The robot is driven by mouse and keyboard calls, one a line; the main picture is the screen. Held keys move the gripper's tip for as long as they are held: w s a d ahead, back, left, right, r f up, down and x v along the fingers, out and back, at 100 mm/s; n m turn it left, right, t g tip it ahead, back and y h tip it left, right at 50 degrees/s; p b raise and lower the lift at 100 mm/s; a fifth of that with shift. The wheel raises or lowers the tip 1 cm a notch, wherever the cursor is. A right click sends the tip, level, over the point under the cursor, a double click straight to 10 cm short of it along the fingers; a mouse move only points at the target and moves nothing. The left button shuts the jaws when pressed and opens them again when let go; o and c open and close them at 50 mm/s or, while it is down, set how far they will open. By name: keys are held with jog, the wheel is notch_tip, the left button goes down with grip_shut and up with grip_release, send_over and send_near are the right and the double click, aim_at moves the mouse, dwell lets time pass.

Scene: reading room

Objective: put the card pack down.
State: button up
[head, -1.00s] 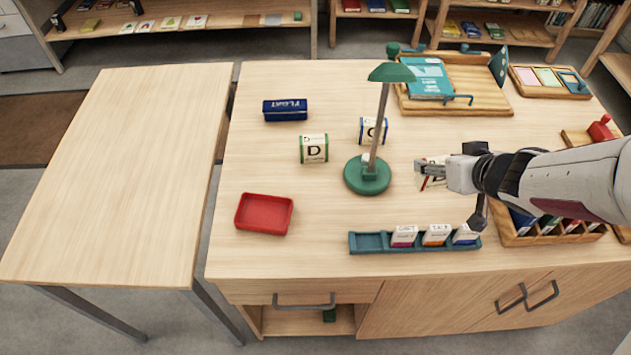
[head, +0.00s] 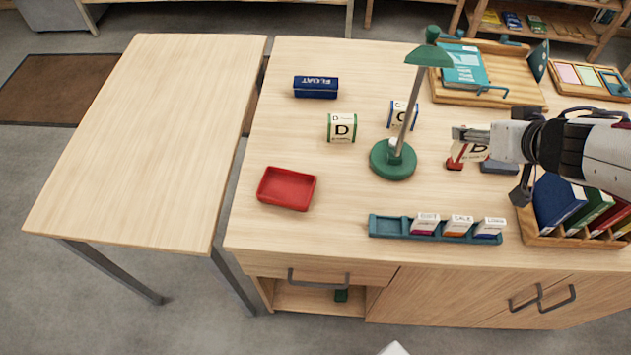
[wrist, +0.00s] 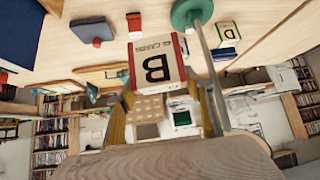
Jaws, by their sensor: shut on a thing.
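A white card pack with red trim and a black letter B (head: 474,152) is in my gripper (head: 468,134), right of the green lamp. In the wrist view the pack (wrist: 158,68) is large, between the two fingers, and its letter shows upside down. It seems held above the table (head: 330,220); the exact gap under it cannot be told. Two similar packs stand on the table: a green-trimmed pack with a D (head: 342,128) and a blue-trimmed pack (head: 401,115), partly behind the lamp stem.
The green lamp (head: 392,162) stands close left of my gripper. In front are a teal rack (head: 388,229) and a red tray (head: 287,203). The left table (head: 150,140) is bare.

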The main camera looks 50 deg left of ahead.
notch_tip(320, 180, up, 24)
jog(key=s+a+n+g+y, duration=0.1)
jog(key=s+a+n+g, duration=0.35)
jog(key=s+a, duration=0.8)
jog(key=s+a+f+n+g, duration=0.1)
jog(key=s+a+n+g, duration=0.45)
jog(key=s+a, duration=0.9)
notch_tip(320, 180, down, 25)
jog(key=s+d+n+t, duration=0.1)
jog(key=shift+d, duration=0.3)
jog(key=shift+s+f, duration=0.1)
notch_tip(320, 180, down, 6)
jog(key=shift+n, duration=0.3)
jog(key=shift+f, duration=0.1)
jog(key=shift+f, duration=1.85)
jog(key=shift+f, duration=0.6)
